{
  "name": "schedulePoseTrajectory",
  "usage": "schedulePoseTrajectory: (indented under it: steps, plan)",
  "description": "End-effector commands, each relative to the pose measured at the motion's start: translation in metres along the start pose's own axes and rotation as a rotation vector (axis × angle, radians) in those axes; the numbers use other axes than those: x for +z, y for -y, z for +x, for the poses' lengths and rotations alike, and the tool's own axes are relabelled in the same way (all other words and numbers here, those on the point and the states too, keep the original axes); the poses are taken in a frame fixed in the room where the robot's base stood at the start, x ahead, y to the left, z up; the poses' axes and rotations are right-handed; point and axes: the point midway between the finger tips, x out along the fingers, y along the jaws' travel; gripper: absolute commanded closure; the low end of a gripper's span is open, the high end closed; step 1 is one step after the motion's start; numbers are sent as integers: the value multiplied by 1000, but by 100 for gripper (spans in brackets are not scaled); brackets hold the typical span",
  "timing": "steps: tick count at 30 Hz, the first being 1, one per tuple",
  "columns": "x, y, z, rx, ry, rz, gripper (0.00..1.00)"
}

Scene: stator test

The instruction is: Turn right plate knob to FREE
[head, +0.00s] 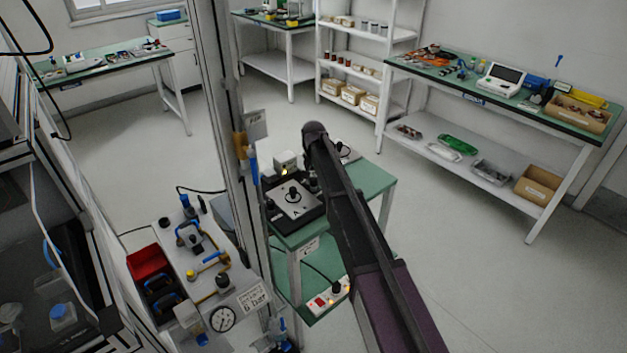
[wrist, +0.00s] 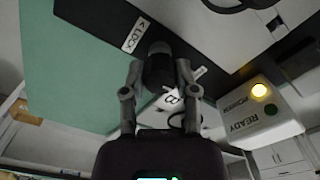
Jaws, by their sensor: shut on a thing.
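In the wrist view my gripper (wrist: 158,68) has its two fingers on either side of a black knob (wrist: 158,50), shut on it. A white label reading LOCK (wrist: 134,35) lies just left of the knob. A letter B shows on a light plate (wrist: 172,100) beyond and between the fingers. Another pale label by the right finger is too covered to read.
A white READY box (wrist: 250,115) with a lit yellow lamp stands close right of the gripper; it also shows in the head view (head: 287,161). The green table (head: 374,183) is clear at its right. A bench with gauge (head: 222,319) stands front left.

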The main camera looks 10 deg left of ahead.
Motion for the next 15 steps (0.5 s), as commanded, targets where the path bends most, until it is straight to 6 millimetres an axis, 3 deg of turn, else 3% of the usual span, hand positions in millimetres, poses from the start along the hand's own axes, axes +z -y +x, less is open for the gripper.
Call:
schedulePoseTrajectory:
  steps: [15]
  plan:
    - [2, 0, 0, 1, 4, 50, 100]
